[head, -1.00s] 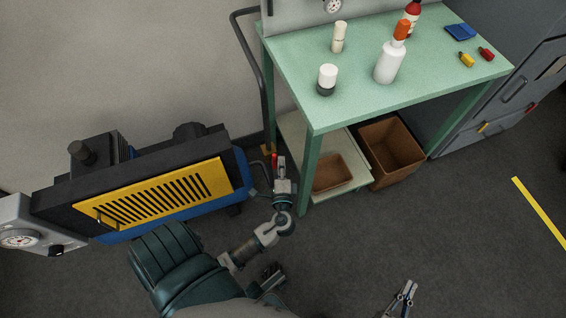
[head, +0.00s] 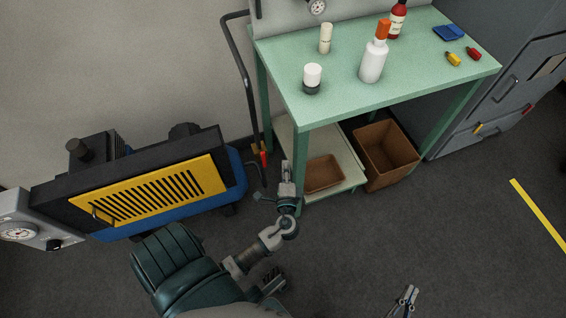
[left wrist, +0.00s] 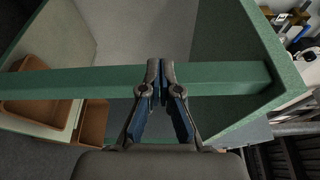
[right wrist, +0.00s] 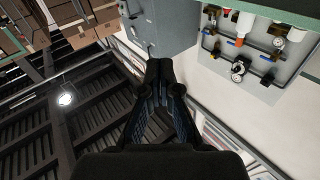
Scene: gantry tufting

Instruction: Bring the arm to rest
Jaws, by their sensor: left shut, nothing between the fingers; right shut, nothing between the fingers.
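My left gripper (head: 287,168) is shut and empty, in front of the near leg of the green table in the head view. In the left wrist view, the closed fingertips (left wrist: 160,66) overlap a green bar of the table frame; I cannot tell whether they touch it. My right gripper (head: 407,293) shows at the bottom of the head view over dark floor. In the right wrist view its fingers (right wrist: 160,66) are together with nothing between them. Most of my right arm is out of the head view.
The green table (head: 345,98) carries a white bottle (head: 373,62), a white-capped jar (head: 312,77) and small items. Brown bins (head: 385,152) stand below. A blue and yellow machine (head: 160,192) is at left. Floor at right is clear around a yellow line (head: 538,213).

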